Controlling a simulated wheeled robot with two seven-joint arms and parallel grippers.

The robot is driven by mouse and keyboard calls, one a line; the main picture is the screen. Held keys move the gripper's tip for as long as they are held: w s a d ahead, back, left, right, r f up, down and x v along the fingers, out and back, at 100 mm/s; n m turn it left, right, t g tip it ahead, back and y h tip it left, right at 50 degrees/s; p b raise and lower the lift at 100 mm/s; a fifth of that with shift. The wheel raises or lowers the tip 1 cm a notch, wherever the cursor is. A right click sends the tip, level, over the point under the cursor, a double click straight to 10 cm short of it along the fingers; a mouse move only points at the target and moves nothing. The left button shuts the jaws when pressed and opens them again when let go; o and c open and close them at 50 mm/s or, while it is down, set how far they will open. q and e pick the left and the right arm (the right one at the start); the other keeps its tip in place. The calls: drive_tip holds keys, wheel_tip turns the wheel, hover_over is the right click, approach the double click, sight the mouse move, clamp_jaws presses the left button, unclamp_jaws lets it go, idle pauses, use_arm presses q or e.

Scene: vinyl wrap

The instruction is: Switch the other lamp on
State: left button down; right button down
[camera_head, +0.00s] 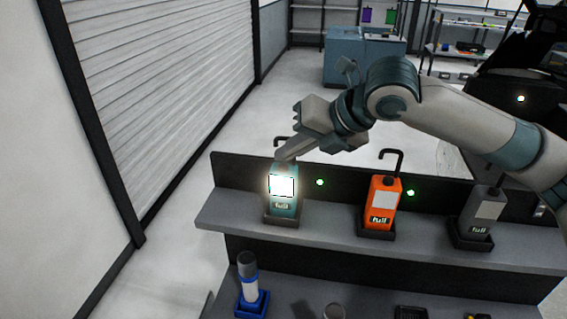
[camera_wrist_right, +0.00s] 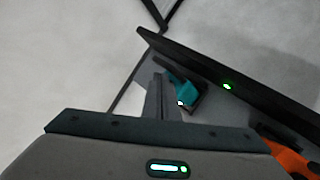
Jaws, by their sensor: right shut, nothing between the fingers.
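Three hooked lamps stand upright in dark holders on the grey shelf. The teal lamp (camera_head: 283,205) at the left has its panel lit bright white. The orange lamp (camera_head: 380,205) in the middle has a pale, unlit panel. The grey lamp (camera_head: 481,212) at the right also looks unlit. Each bears a "full" label. My right gripper (camera_head: 281,158) is shut and empty, its tips at the top of the teal lamp. In the right wrist view the shut fingers (camera_wrist_right: 158,98) point at the teal lamp (camera_wrist_right: 183,90); whether they touch it I cannot tell. My left gripper is out of view.
A dark back panel (camera_head: 335,170) with green indicator lights runs behind the lamps. A blue-based torch (camera_head: 249,285) stands on the lower level at the left. My right arm reaches across above the orange and grey lamps. A roller shutter (camera_head: 165,80) is at the left.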

sight(288, 172)
drive_tip(key=shift+r, duration=0.1)
wheel_tip(288, 172, up, 6)
drive_tip(key=shift+f, duration=0.1)
idle(0.7)
drive_tip(key=shift+f, duration=0.1)
idle(1.0)
